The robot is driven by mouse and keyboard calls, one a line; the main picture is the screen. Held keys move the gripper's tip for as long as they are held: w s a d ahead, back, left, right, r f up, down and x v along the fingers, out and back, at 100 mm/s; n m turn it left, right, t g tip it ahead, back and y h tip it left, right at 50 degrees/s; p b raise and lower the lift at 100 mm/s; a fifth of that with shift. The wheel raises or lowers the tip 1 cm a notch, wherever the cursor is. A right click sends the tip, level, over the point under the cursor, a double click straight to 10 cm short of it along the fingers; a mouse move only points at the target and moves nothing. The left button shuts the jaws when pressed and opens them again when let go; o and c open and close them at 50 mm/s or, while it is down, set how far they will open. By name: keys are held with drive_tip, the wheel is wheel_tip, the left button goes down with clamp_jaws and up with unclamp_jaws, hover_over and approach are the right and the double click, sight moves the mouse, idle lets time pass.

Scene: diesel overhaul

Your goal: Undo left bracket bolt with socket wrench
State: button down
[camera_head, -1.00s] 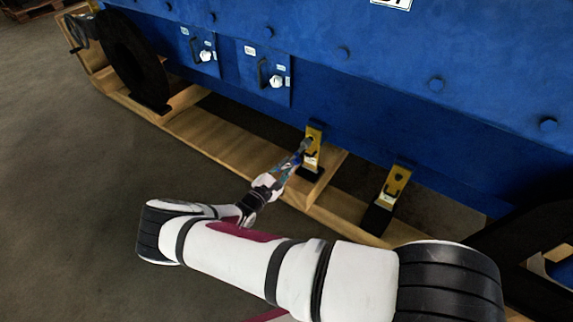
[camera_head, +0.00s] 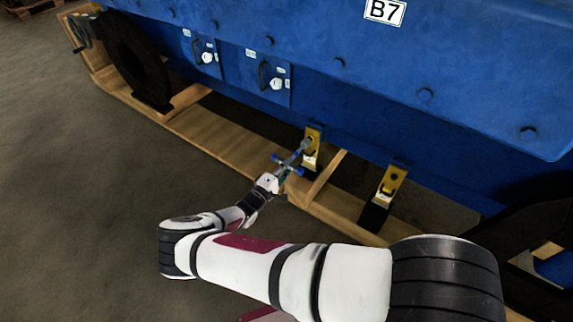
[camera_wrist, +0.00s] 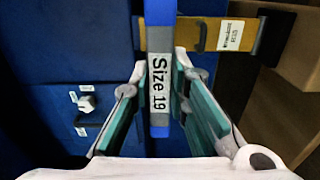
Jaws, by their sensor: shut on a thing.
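My gripper (camera_head: 279,175) is shut on the socket wrench (camera_head: 290,160), a grey and blue tool with a crossbar. In the wrist view the wrench handle (camera_wrist: 160,75), labelled "Size 19", stands between the teal finger pads (camera_wrist: 163,95). The wrench's far end meets the upper part of the left yellow bracket (camera_head: 314,133) at the blue housing. The bolt is hidden behind the wrench end, so I cannot tell how the socket sits on it. The bracket also shows in the wrist view (camera_wrist: 220,34), behind the handle.
A second yellow bracket (camera_head: 393,180) with a black foot stands to the right. The blue housing (camera_head: 300,50) rests above a wooden pallet frame (camera_head: 225,145). Two handled panels (camera_head: 271,80) are on the housing at left. The grey floor (camera_head: 80,190) at left is clear.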

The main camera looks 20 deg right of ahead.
drive_tip(key=m+p, duration=0.1)
drive_tip(key=m, duration=0.4)
drive_tip(key=shift+m+p, duration=0.3)
drive_tip(key=shift+m, duration=0.1)
drive_tip(key=shift+w+d, duration=0.1)
idle(0.3)
drive_tip(key=shift+w+d, duration=0.4)
drive_tip(key=shift+d, duration=0.1)
drive_tip(key=c, duration=2.2)
unclamp_jaws()
clamp_jaws()
drive_tip(key=shift+s, duration=0.1)
